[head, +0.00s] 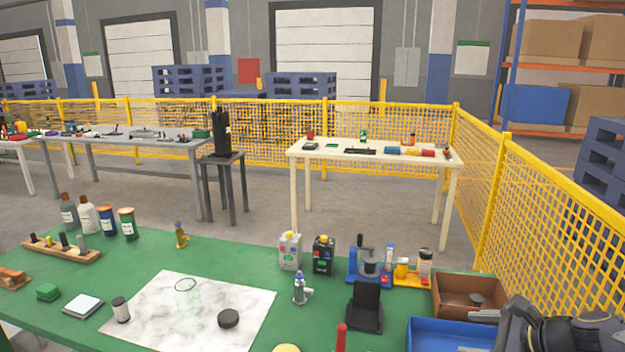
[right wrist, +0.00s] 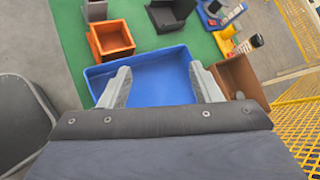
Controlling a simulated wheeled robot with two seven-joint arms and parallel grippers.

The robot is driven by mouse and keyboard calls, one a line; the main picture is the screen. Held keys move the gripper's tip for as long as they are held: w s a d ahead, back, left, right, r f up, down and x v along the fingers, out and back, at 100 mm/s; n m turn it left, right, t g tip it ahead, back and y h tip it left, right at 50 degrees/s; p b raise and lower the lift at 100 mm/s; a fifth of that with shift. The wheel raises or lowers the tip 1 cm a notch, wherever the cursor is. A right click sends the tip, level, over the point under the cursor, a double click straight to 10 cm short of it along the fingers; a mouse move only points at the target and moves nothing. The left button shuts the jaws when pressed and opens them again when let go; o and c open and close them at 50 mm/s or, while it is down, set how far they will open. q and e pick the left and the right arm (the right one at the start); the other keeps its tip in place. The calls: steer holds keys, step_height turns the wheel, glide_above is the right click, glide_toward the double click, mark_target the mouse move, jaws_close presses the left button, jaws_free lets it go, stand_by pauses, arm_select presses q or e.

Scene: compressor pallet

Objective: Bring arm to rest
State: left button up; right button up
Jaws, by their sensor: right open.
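My right gripper (right wrist: 158,88) shows in the right wrist view with its two grey fingers spread apart and nothing between them. It is above the blue tray (right wrist: 155,72), whose inside looks empty there. My left gripper is in neither view.
The green table (head: 240,255) holds bottles, a marble-patterned sheet (head: 190,315), two small canisters and a black holder (head: 366,306). A brown bin (head: 450,294) adjoins the blue tray. A yellow mesh fence (head: 560,215) runs along the right.

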steer(key=s+a+r+n+g, duration=0.2)
steer(key=s+a+n, duration=0.65)
steer(key=s, duration=0.25)
steer(key=s+a+f+n+h, duration=0.1)
steer(key=s+f+n, duration=0.1)
steer(key=s+n, duration=0.4)
steer(key=s+a+f+n+g+h, duration=0.1)
steer(key=s+f+n, duration=0.1)
steer(key=s+n, duration=0.4)
steer(key=shift+s+f, duration=0.25)
steer(key=shift+s, duration=0.25)
steer(key=shift+a+n, duration=0.15)
steer(key=shift+n, duration=0.1)
